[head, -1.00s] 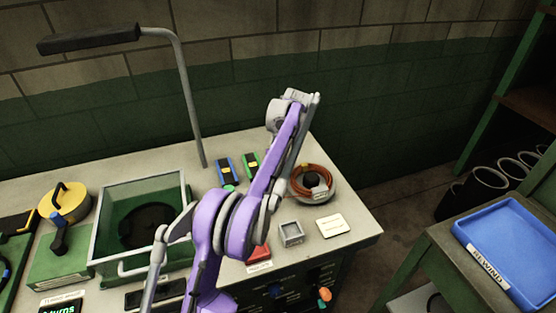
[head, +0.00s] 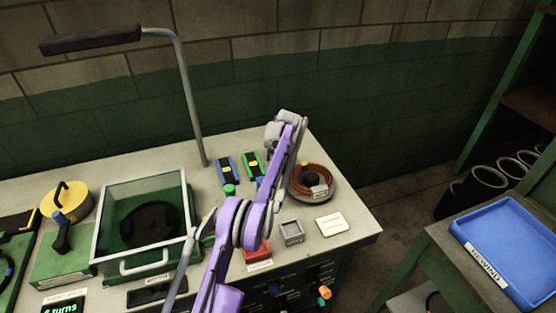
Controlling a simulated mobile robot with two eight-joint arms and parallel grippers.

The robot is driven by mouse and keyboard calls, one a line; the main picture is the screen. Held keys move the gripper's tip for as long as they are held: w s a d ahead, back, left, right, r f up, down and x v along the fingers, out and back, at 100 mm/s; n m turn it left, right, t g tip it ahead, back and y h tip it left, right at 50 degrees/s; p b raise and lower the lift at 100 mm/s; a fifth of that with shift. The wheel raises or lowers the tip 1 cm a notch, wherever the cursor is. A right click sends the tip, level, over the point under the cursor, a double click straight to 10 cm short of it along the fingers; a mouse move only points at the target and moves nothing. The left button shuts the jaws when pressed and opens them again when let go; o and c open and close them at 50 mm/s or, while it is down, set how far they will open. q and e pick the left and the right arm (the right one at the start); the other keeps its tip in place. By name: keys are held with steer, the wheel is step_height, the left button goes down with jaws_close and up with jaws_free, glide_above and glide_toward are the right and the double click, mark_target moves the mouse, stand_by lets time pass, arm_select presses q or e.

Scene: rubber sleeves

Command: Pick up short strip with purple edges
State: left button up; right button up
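I cannot make out a short strip with purple edges. Two small dark pieces lie side by side at the back of the bench: one with blue edges (head: 227,171) and one with green edges (head: 252,164). A small blue bit shows just beside my arm, partly hidden by it. One purple and grey arm of mine rises from the bottom middle across the bench, its far end over the back right part. No gripper fingers show on it. I see no other gripper.
A glass-sided box (head: 143,268) stands on the bench, with a lamp post (head: 188,95) behind. Right of my arm are a coil in a round dish (head: 312,181), a small grey box (head: 292,233) and a white card (head: 332,224). A blue tray (head: 512,245) is on the right table.

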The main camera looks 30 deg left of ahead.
arm_select(q)
steer(key=shift+x, duration=0.95)
steer(key=shift+r, duration=0.15)
steer(key=c, duration=1.3)
